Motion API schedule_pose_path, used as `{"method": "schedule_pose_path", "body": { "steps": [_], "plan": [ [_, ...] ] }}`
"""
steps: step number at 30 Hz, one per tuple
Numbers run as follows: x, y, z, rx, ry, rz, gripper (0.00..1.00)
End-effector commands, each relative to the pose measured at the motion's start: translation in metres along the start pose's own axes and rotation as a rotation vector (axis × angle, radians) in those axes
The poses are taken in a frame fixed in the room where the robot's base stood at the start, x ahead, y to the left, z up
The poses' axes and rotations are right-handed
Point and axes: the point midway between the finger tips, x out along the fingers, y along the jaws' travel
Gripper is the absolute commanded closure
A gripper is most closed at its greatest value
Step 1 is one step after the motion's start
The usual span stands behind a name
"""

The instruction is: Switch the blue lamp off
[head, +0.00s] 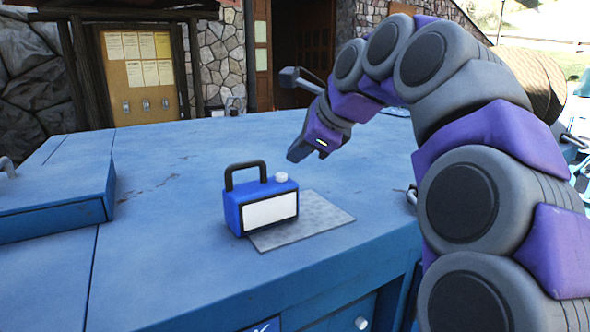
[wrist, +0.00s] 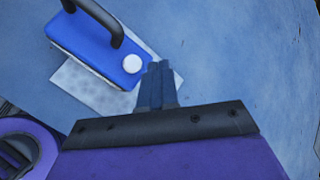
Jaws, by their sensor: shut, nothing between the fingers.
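The blue lamp (head: 262,204) stands upright on the blue workbench, with a black handle, a white front panel and a round white knob (head: 281,177) on top. The panel looks plain white; I cannot tell from it whether the lamp is lit. My gripper (head: 291,158) is shut and empty, above the bench, behind and a little right of the lamp, apart from it. In the wrist view the shut fingertips (wrist: 157,68) appear just right of the white knob (wrist: 132,64) on the blue lamp (wrist: 92,44).
A grey plate (head: 318,220) lies under and right of the lamp. A blue lidded box (head: 55,208) is at the bench's left. The blue workbench (head: 170,255) is mostly clear. A notice board (head: 138,75) stands behind, and a cable reel (head: 535,80) is at the back right.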

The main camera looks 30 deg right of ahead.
Motion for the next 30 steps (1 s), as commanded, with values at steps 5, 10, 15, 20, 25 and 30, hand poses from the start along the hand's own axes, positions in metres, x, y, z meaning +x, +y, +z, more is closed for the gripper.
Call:
{"method": "schedule_pose_path", "body": {
  "steps": [5, 10, 15, 20, 25, 30],
  "plan": [
    [0.0, -0.001, 0.001, 0.0, 0.0, 0.0, 1.0],
    [-0.009, -0.006, 0.006, 0.0, -0.001, -0.001, 1.0],
    [-0.02, -0.015, 0.015, 0.0, -0.001, -0.002, 1.0],
    [-0.03, -0.022, 0.022, 0.0, -0.001, -0.002, 1.0],
    [-0.036, -0.026, 0.026, 0.0, -0.001, -0.001, 1.0],
    [-0.035, -0.025, 0.025, 0.0, -0.001, -0.001, 1.0]
  ]
}}
